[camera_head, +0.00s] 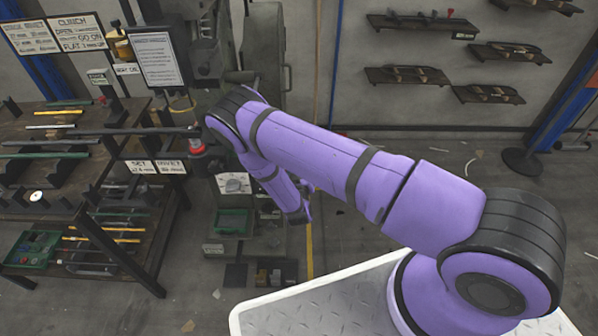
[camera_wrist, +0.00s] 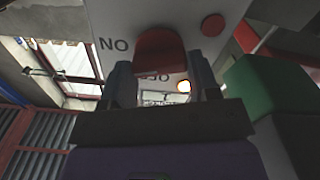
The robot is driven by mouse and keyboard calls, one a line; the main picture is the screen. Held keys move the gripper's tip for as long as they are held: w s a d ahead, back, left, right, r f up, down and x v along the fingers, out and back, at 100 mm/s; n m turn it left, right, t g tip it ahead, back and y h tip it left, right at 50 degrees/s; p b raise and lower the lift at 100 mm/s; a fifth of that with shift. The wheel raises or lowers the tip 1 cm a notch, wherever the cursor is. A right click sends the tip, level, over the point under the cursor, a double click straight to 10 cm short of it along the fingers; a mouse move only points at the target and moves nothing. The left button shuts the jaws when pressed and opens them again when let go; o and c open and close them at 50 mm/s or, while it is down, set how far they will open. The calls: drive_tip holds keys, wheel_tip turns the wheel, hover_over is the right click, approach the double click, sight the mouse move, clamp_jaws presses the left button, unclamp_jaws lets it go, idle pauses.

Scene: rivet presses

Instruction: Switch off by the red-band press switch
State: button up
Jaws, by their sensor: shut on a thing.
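A red switch handle (camera_wrist: 160,48) stands out from a pale panel (camera_wrist: 115,20) in the wrist view. The panel carries the letters "NO" at the handle's left and upside-down lettering, partly hidden, below it. My gripper (camera_wrist: 161,68) has one dark finger on each side of the handle and is shut on it. A round red button (camera_wrist: 212,25) and a small lit lamp (camera_wrist: 184,87) sit on the same panel. In the head view my purple arm folds down in front of the press (camera_head: 263,55), and my fingers and the handle cannot be made out.
A green block-like thing (camera_wrist: 270,90) is close at the right of my fingers in the wrist view. In the head view a rack (camera_head: 75,150) of rods and tools stands at the left, and small shelves (camera_head: 405,76) hang on the back wall. The floor at right is largely clear.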

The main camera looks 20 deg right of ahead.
drive_tip(key=n, duration=1.4)
drive_tip(key=shift+a+f, duration=0.15)
drive_tip(key=shift+f, duration=0.1)
idle(0.4)
drive_tip(key=o, duration=0.9)
drive_tip(key=v, duration=1)
drive_tip(key=shift+s+a, duration=0.1)
drive_tip(key=shift+s, duration=0.25)
